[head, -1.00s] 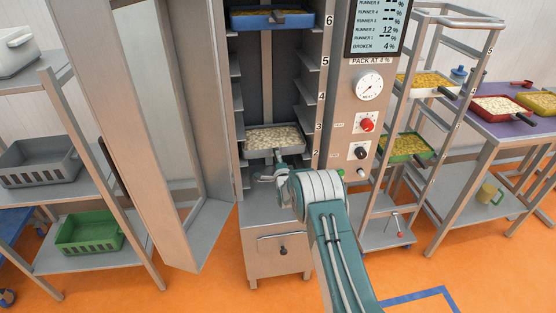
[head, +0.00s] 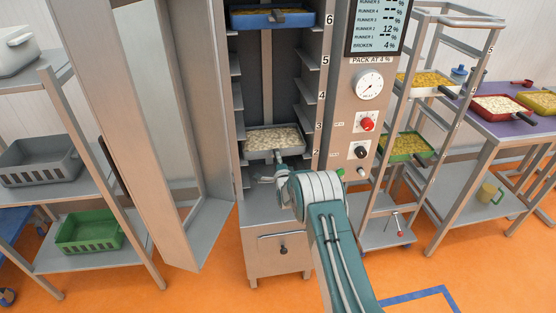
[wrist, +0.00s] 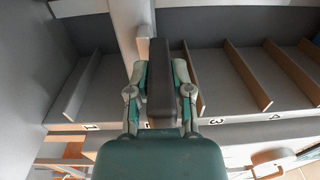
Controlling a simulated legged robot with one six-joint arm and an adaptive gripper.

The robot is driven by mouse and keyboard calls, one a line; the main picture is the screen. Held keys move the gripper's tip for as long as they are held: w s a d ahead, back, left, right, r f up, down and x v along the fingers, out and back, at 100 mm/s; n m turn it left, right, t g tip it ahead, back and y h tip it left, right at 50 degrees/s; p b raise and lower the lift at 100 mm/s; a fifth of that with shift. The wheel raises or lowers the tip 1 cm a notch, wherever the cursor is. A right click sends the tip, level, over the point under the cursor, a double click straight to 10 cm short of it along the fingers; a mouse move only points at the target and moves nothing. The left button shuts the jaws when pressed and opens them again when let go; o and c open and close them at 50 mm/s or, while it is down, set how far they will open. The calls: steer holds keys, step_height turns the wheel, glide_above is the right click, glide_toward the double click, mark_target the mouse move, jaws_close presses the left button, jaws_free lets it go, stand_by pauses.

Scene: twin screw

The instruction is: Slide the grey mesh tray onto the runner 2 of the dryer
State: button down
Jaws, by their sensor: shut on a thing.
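The grey mesh tray (head: 258,154), filled with pale pieces, is inside the open dryer (head: 265,208), in its lower part. It looks roughly level and sits near the labels 2 and 3; I cannot tell whether it rests on runner 2. My gripper (head: 281,160) is at the tray's front. In the wrist view my gripper (wrist: 160,92) is shut on the tray's dark handle (wrist: 160,75). The handle and fingers hide part of the runners there. Runners slope through that view, with label 3 readable to the right.
A blue tray (head: 272,20) sits on runner 6 above. The open dryer door (head: 165,130) stands left. A control panel (head: 358,130) and a rack (head: 430,120) with trays stand right. The runners between the blue tray and the grey tray are empty.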

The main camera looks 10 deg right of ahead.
steer(key=shift+r, duration=0.1)
steer(key=shift+c, duration=2.2)
jaws_free()
steer(key=shift+f, duration=0.25)
steer(key=s, duration=1.2)
steer(key=shift+f, duration=0.1)
steer(key=shift+w, duration=0.1)
